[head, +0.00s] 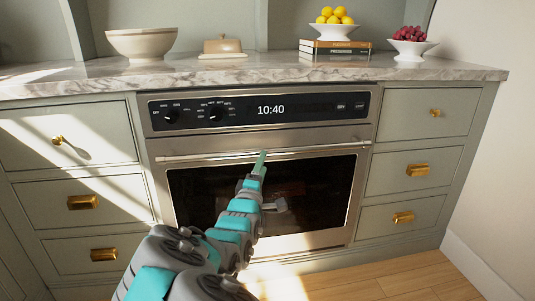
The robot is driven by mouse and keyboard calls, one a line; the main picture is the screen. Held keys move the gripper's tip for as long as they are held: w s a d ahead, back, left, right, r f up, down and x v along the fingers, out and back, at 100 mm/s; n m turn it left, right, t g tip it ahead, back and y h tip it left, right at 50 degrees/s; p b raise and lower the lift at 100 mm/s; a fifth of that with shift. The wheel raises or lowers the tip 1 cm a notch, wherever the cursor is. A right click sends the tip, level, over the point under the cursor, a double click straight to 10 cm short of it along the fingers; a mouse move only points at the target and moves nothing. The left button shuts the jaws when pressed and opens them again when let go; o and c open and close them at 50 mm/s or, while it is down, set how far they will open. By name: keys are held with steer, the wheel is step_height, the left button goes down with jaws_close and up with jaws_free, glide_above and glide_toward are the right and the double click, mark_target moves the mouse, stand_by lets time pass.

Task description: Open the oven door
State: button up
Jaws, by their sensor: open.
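The oven (350,202) is built into the cabinet below the counter. Its door looks shut, with a dark glass window and a steel frame. The door handle (315,149) is a long horizontal bar across the top of the door. My gripper (261,160) is in front of the door's middle, with its tip at or just below the handle bar in the picture. It is open. Whether it touches the bar or stands apart from it, I cannot tell. My arm hides part of the window and the lower left of the door.
Drawers with brass pulls flank the oven left (82,202) and right (418,170). The control panel (255,110) has two knobs and reads 10:40. The marble counter (270,68) holds a bowl (141,43), a butter dish (222,46), books (335,47) and fruit bowls. Wooden floor (400,278) is clear at lower right.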

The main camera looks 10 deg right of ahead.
steer(key=shift+x, duration=3.4)
steer(key=shift+f, duration=0.1)
jaws_close()
steer(key=shift+f, duration=0.1)
